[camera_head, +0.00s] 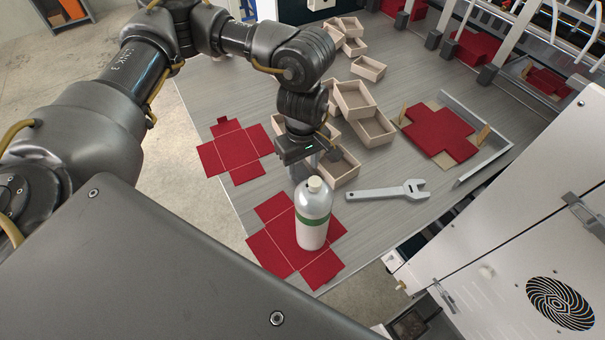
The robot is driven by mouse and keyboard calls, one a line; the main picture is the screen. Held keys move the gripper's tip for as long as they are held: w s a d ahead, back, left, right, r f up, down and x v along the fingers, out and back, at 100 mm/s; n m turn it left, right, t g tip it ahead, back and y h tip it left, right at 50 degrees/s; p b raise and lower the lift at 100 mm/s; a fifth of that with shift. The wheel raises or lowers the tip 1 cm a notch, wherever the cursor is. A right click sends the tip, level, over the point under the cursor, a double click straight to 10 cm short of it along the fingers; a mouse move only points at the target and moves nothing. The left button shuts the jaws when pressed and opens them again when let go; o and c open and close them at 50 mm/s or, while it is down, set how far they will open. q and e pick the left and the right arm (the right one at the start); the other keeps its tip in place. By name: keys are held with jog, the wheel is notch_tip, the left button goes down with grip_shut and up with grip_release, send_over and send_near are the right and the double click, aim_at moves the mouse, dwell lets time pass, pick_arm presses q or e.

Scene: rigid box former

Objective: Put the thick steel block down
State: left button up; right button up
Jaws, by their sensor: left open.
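My left gripper (303,168) points down over the table, just behind a silver bottle. It is open. Its fingertips are partly hidden and blend with the grey table. I cannot make out a thick steel block in this view; the gripper or the bottle may hide it. The silver bottle (315,200), with a green band and pale cap, stands upright on a red cross-shaped sheet (274,250) at the table's front edge. My right gripper is not in view.
Another red sheet (233,149) lies left of the gripper. Open wooden boxes (372,129) stand stacked close behind and right of it. A wrench (390,192) lies to the right. A red sheet (437,135) sits in a metal-edged fixture (490,160) farther right.

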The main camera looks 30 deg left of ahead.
aim_at(302, 174)
pick_arm(q)
jog(key=shift+a+f, duration=0.1)
jog(key=shift+f, duration=1.35)
grip_shut()
jog(key=shift+w+r, duration=0.1)
jog(key=shift+r, duration=0.05)
jog(key=s+r+m+p, duration=0.4)
jog(key=r+m, duration=0.8)
jog(key=r, duration=0.1)
jog(key=shift+a, duration=0.4)
